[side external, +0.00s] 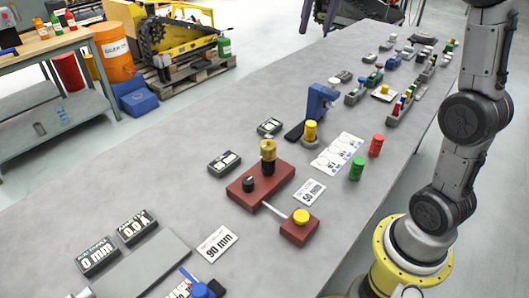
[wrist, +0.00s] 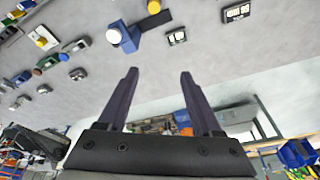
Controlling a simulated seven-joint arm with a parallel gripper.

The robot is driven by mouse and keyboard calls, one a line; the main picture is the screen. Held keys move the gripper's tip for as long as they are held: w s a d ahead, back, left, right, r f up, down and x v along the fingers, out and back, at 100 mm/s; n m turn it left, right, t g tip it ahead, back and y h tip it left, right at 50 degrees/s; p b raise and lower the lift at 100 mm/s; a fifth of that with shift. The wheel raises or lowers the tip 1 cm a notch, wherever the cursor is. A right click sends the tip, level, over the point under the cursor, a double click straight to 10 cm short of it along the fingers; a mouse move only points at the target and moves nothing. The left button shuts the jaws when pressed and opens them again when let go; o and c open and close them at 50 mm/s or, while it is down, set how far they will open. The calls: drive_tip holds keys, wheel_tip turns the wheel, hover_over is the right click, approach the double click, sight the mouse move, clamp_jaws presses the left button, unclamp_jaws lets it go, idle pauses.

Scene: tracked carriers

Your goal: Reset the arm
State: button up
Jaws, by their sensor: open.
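My gripper (wrist: 158,72) shows large in the wrist view. Its two dark fingers stand apart with nothing between them, reaching up from a black palm. Past them are the grey table surface and, lower down, the room beyond its edge. In the side external view the dark fingers of my gripper (side external: 318,22) show at the top edge, above the far part of the table; the rest of it is cut off. My arm rises at the right and leaves the picture at the top.
The long grey table (side external: 110,212) holds a red block fixture (side external: 275,179), a blue stand (side external: 320,100), a green cylinder (side external: 356,168), a red cylinder (side external: 376,145) and several small carriers towards the far end. A wooden workbench (side external: 55,42) stands at the left. The table's left strip is mostly clear.

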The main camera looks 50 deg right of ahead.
drive_tip(key=s+a+f+n+t, duration=0.1)
drive_tip(key=s+a+n+t, duration=0.15)
drive_tip(key=s+a, duration=1.05)
drive_tip(key=s+a+f+n+y, duration=0.1)
drive_tip(key=s+a+f+n, duration=0.1)
drive_tip(key=s+f, duration=0.8)
wheel_tip(320, 180, down, 2)
drive_tip(key=shift+f+n, duration=0.15)
drive_tip(key=shift+n, duration=0.4)
drive_tip(key=shift+t, duration=0.25)
